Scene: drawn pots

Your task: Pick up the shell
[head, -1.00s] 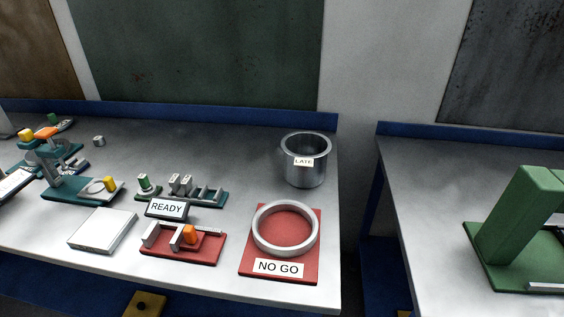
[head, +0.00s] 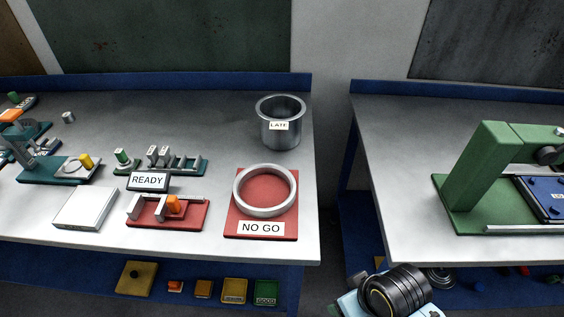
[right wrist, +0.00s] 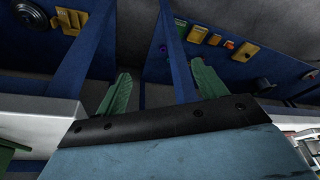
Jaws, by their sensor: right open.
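A grey metal cup (head: 280,128), open at the top and tagged LATE, stands upright at the back right of the left bench in the head view; it looks like the shell. My right gripper (right wrist: 160,88) shows in the right wrist view, its two green fingers spread apart with nothing between them. It points toward the blue bench frames and lower shelves, away from the cup. In the head view only part of my right arm shows, low and right of the bench. My left gripper is not in view.
A grey ring (head: 265,190) lies on a red NO GO plate (head: 232,226) in front of the cup. A READY sign (head: 148,181) and small fixtures stand to the left. A green press frame (head: 478,170) stands on the right bench. A gap separates the benches.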

